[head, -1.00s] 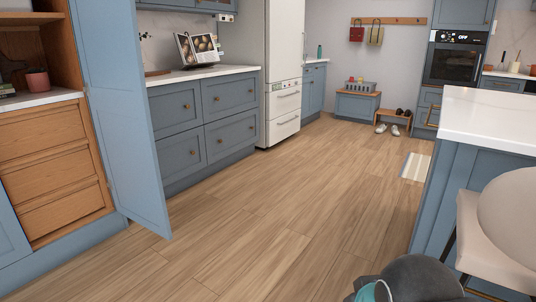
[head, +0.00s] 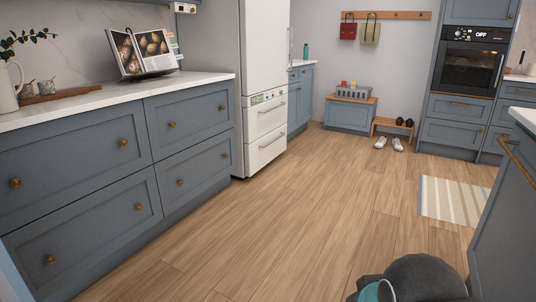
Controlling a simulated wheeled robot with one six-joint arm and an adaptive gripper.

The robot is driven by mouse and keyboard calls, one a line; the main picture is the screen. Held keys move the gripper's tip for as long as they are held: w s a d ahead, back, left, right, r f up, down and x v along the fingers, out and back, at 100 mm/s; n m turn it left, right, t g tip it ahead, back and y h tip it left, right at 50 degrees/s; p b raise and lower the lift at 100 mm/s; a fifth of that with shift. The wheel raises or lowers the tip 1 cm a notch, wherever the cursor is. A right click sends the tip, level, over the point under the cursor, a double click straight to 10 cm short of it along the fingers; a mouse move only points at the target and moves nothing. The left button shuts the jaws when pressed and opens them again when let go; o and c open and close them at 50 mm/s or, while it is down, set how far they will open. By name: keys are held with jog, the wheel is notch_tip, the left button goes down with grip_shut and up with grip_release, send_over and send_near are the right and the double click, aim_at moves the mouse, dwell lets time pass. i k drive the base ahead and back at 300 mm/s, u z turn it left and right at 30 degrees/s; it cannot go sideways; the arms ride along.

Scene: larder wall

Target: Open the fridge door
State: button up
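The fridge (head: 264,45) is a tall white unit standing past the end of the left-hand counter. Its top runs out of the picture. Its upper door looks shut, and a slim upright handle (head: 291,46) shows at the door's far right edge. Below the door are two shut white drawers (head: 266,132) with bar handles. My gripper is not in view. Only a dark grey rounded part of my arm with a teal band shows at the bottom edge, well apart from the fridge.
Blue drawer units (head: 130,150) with a white counter line the left, bearing an open book (head: 142,52). A blue island (head: 505,215) stands at right, a striped mat (head: 452,201) beside it. Shoes (head: 388,143) and a bench (head: 350,112) are at the back. The middle floor is clear.

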aim_at(264, 25)
jog(key=z, duration=0.1)
jog(key=i, duration=2.1)
jog(key=z, duration=0.2)
jog(key=i, duration=3.5)
jog(key=z, duration=0.1)
